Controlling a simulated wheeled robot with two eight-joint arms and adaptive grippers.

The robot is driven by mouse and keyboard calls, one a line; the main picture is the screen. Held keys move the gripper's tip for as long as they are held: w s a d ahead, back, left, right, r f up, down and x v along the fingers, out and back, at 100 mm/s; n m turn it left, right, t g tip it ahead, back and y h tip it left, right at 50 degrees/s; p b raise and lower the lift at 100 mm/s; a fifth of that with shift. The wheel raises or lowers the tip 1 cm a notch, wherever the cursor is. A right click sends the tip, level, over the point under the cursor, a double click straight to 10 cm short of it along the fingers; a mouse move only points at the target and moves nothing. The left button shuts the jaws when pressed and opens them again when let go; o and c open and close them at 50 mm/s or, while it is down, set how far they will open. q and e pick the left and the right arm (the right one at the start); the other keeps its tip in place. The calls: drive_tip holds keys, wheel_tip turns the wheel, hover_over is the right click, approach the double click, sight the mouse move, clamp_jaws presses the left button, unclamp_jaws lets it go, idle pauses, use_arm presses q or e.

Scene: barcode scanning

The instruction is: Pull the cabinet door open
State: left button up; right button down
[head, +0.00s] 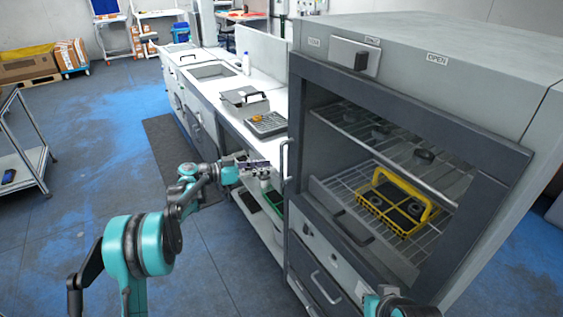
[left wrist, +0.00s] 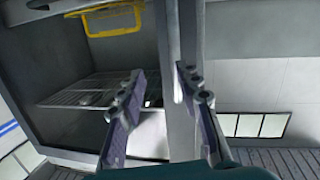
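The grey cabinet (head: 420,50) stands at the right of the head view. Its dark-framed door (head: 400,105) looks shut, and wire racks and a yellow basket (head: 385,215) show inside it. A vertical bar handle (head: 284,160) is at the door's left edge. My left gripper (head: 267,165) is just left of the handle, pointing at it. In the left wrist view the left gripper (left wrist: 160,95) has its fingers apart, with a grey upright bar (left wrist: 181,130) between or beyond them; contact cannot be told. Part of my right arm shows at the bottom edge; its gripper is out of view.
A white counter (head: 215,88) with a sink and a grey tray (head: 267,124) runs to the left of the cabinet. Drawers with handles sit below the cabinet door. A cart (head: 20,160) stands far left.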

use_arm(q)
drive_tip(key=w+a+f+m+h, duration=0.1)
drive_tip(key=w+a+f+h, duration=0.1)
drive_tip(key=b, duration=0.2)
hover_over(281, 180)
drive_tip(key=shift+w+r+m, duration=0.25)
drive_tip(key=shift+w+m, duration=0.05)
drive_tip(key=shift+w, duration=0.15)
clamp_jaws()
